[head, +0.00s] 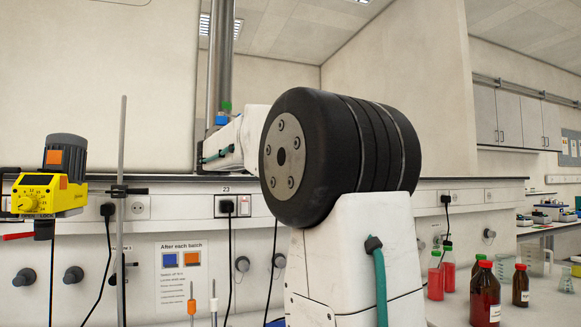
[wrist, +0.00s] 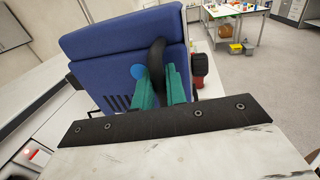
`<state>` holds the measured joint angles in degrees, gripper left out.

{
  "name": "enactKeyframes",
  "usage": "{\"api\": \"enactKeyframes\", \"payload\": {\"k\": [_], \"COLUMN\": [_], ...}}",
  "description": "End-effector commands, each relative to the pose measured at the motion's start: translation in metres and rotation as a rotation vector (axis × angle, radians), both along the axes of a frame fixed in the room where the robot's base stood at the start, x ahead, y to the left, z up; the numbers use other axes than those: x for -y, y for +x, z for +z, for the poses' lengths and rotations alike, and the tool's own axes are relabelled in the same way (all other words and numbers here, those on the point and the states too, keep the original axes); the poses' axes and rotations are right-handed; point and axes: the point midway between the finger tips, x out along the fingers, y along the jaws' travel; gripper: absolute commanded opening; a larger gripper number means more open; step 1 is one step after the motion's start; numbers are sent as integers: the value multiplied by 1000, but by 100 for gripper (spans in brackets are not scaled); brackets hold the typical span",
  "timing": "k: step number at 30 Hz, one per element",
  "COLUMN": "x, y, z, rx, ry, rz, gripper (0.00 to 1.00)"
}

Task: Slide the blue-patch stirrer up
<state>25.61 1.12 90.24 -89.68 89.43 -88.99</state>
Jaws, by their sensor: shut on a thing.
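In the wrist view a large blue stirrer housing (wrist: 110,60) with dark slots fills the upper middle. A black curved handle (wrist: 157,60) stands out from it, with a round lighter-blue spot (wrist: 138,71) beside it. My gripper (wrist: 162,88) has its teal fingers closed around the lower part of this handle. The exact contact is partly hidden between the fingers. In the head view my arm blocks the gripper and most of what it holds. Another stirrer (head: 62,192), yellow and grey with an orange patch, is clamped beside a thin upright rod (head: 121,150) at left.
A wall notice (head: 182,270) with blue and orange squares hangs below the ledge, behind two thin upright sticks. Red-filled bottles (head: 485,295) and glassware stand on the bench at right. Cables hang from sockets (head: 228,207). A wide grey pole (head: 222,60) rises behind my arm.

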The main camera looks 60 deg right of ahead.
Motion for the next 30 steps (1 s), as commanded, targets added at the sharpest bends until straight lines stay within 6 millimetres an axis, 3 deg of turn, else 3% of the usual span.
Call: {"api": "enactKeyframes", "payload": {"k": [8,9,10,11,20,30], "x": [-1,-1,-1,-1,-2,-49], "y": [0,0,0,0,1,24], "z": [9,9,8,8,5,5], "rx": [7,7,7,6,4,4], "ry": [-16,-16,-16,-15,-11,-11], "rz": [7,7,7,7,6,10], "gripper": [0,21,30,31,31,31]}}
